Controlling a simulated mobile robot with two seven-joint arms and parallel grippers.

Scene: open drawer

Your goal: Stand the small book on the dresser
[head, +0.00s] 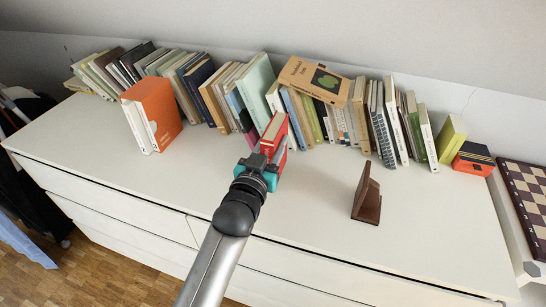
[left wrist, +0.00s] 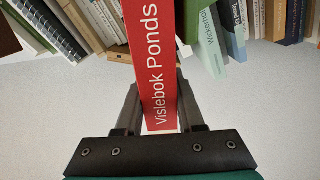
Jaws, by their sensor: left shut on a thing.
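My left gripper (head: 268,160) is shut on the lower part of this book, one finger on each side of the spine. The book is roughly upright, in front of the row of books on the white dresser (head: 320,210). Whether its bottom edge touches the dresser top is hidden by the gripper. My right gripper is in neither view.
A long row of books lines the wall, with a tan book (head: 314,80) lying across the top. An orange box file (head: 155,110) stands left. A brown wooden bookend (head: 367,195) stands right. A chessboard (head: 525,205) is at the far right. The dresser's front area is mostly clear.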

